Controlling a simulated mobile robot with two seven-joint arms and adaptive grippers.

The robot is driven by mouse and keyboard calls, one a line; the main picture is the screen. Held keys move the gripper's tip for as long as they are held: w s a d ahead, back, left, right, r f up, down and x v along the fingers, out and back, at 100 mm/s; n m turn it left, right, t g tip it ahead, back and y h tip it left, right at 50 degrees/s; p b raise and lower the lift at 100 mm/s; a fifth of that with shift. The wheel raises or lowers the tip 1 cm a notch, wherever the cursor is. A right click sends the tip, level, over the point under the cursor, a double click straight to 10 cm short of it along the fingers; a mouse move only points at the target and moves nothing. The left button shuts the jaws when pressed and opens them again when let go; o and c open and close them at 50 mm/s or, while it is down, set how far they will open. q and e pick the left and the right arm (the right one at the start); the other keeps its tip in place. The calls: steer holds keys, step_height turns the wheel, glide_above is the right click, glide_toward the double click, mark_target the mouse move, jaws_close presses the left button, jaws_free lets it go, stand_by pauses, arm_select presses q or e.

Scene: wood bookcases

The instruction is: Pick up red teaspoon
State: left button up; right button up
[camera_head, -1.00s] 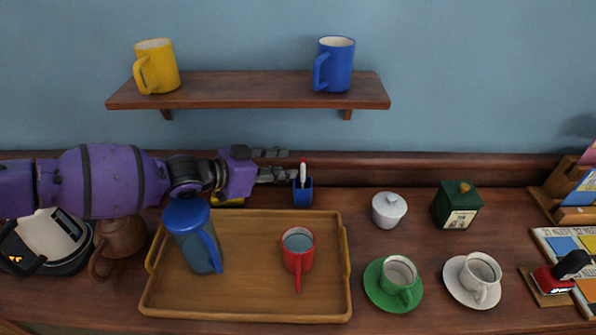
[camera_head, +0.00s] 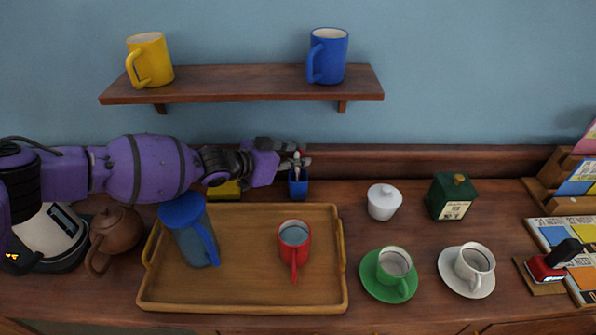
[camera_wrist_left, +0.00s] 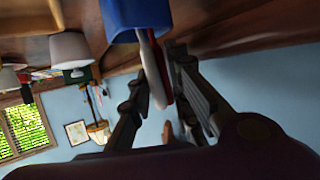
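A blue holder (camera_head: 298,186) stands on the counter behind the tray, against the back ledge. My left gripper (camera_head: 291,154) reaches in from the left at the spoon, just above the holder. My right gripper is not seen.
A wooden tray (camera_head: 245,297) holds a blue pitcher (camera_head: 191,235) and a red mug (camera_head: 294,240). A wall shelf (camera_head: 240,83) with two mugs hangs above my left arm.

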arm_select(q)
jaws_close()
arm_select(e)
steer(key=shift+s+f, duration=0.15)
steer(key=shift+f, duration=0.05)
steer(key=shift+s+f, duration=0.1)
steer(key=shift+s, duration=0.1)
arm_select(q)
steer(key=shift+r, duration=0.1)
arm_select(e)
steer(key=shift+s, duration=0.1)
